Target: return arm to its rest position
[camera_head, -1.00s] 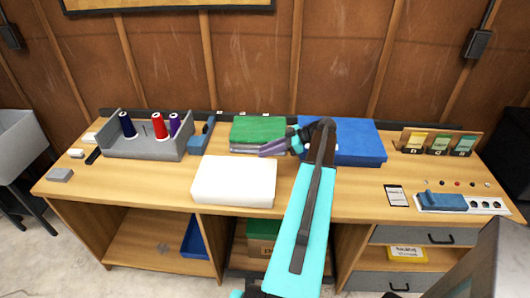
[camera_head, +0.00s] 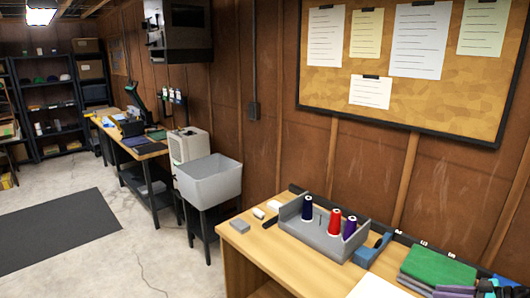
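Only part of my gripper (camera_head: 462,291) shows, at the bottom right corner. Its fingers are small and partly cut off by the lower edge, so I cannot tell whether they are open or shut. It is by the front of the green folded cloth (camera_head: 438,267) on the workbench. I cannot tell whether it touches the cloth. The rest of my arm is mostly outside the picture.
A grey tray (camera_head: 310,233) holds dark blue, red and purple thread spools on the wooden bench (camera_head: 262,246). Floor at left is open around a dark mat (camera_head: 60,228).

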